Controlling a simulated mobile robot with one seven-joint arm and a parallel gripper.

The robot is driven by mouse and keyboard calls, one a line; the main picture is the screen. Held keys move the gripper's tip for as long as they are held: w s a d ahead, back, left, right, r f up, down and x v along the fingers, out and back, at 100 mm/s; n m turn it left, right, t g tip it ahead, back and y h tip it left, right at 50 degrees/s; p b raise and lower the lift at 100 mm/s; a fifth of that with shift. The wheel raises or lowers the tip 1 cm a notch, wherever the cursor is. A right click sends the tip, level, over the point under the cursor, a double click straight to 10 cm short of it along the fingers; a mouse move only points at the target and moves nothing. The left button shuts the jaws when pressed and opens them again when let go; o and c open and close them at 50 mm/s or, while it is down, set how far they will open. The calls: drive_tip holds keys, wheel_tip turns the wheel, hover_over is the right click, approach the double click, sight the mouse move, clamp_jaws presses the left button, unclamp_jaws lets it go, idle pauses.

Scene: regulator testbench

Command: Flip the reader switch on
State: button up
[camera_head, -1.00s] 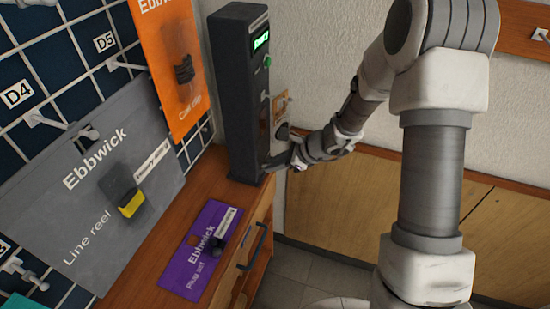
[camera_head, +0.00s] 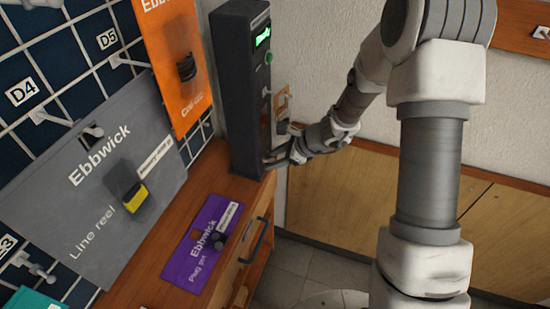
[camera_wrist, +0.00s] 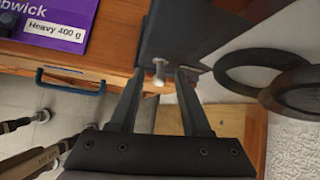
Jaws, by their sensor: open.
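The reader is a tall dark grey box (camera_head: 248,100) standing at the end of the wooden counter, with a lit green display (camera_head: 263,36) and a green button below it. In the wrist view, the dark reader body (camera_wrist: 185,35) is at the top. A small silver toggle switch (camera_wrist: 158,72) sticks out from it. My gripper (camera_wrist: 160,84) is open and empty, with one finger on each side of the toggle. I cannot tell whether the fingers touch it. In the head view, my gripper (camera_head: 277,160) is low at the reader's right side, partly hidden.
A purple Ebbwick packet (camera_head: 205,243) lies on the counter (camera_head: 150,268) in front of the reader. A drawer handle (camera_head: 256,240) is below the edge. Grey and orange packets hang on the pegboard at left. Dark rings (camera_wrist: 260,70) are right of my fingers.

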drive_tip(key=p+v, duration=0.3)
drive_tip(key=v, duration=1.4)
drive_tip(key=shift+r+p, duration=0.2)
drive_tip(key=shift+p, duration=0.2)
drive_tip(key=shift+d, duration=0.1)
drive_tip(key=s+d+r+n+t+h+p, duration=0.1)
drive_tip(key=s+d+r+n+h, duration=0.1)
drive_tip(key=s+r+n, duration=0.8)
drive_tip(key=s+d+r+n+h+p, duration=0.2)
drive_tip(key=s+r+n+h, duration=0.3)
drive_tip(key=s+r+n, duration=0.5)
drive_tip(key=shift+r+t+p, duration=0.2)
drive_tip(key=shift+t+p, duration=0.1)
drive_tip(key=shift+t, duration=0.1)
